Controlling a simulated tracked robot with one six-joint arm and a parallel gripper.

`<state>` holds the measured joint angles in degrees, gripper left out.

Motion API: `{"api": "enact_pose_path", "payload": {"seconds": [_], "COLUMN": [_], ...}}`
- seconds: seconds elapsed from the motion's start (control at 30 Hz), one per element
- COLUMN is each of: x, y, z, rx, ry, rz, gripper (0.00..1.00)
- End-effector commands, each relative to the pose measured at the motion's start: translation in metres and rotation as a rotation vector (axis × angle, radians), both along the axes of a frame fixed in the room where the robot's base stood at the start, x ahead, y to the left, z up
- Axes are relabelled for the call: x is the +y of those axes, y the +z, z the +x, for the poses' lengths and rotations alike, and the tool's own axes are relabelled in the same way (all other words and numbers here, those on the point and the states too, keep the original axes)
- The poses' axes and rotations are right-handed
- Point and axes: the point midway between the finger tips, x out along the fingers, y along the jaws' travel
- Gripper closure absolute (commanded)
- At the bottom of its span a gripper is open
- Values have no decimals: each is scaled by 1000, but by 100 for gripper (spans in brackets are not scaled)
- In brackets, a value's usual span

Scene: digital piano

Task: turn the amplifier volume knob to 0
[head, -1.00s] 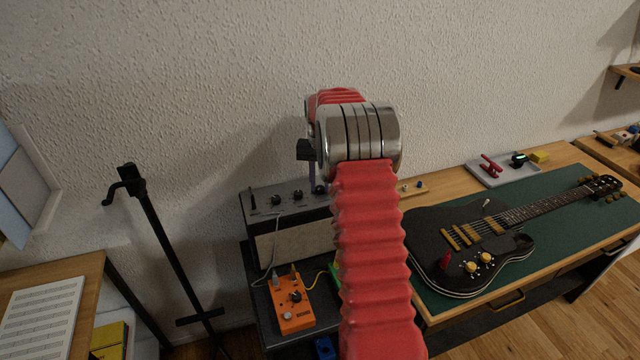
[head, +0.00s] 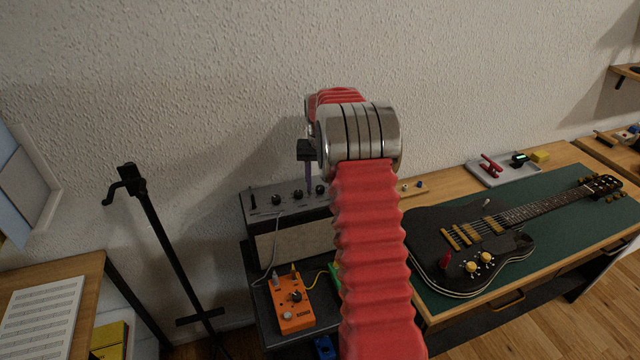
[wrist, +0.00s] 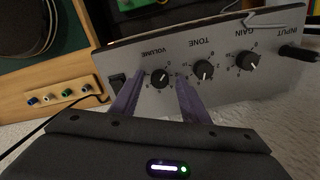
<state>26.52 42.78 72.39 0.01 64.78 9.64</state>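The grey amplifier panel (wrist: 225,65) shows upside down in the wrist view, with the black volume knob (wrist: 159,78) under its VOLUME label. The knob's pointer is too small to read surely. My gripper (wrist: 160,76) is open, with one purple finger on each side of the volume knob and a small gap showing on both sides. In the head view the amplifier (head: 290,240) stands on a dark shelf, and my gripper (head: 309,180) points down at the right part of its top panel, partly hidden by my arm.
Tone (wrist: 202,70) and gain (wrist: 247,61) knobs sit right of the volume knob; a black switch (wrist: 118,82) is close on its left. An orange pedal (head: 291,303) is in front of the amplifier. A guitar (head: 470,245) lies on the right bench; a black stand (head: 165,245) is left.

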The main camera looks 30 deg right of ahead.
Motion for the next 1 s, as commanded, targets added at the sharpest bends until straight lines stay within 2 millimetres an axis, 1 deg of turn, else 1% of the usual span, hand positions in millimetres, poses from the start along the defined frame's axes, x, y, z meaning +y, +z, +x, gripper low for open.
{"api": "enact_pose_path", "payload": {"seconds": [0.27,0.37,0.47,0.57,1.0], "x": [0,0,0,0,0], "y": [1,6,15,29,105], "z": [0,0,0,0,1], "rx": [0,0,-2,-2,-2], "ry": [0,0,-1,-1,0], "rz": [0,0,-1,-1,-2], "gripper": [58,58,58,58,58]}}
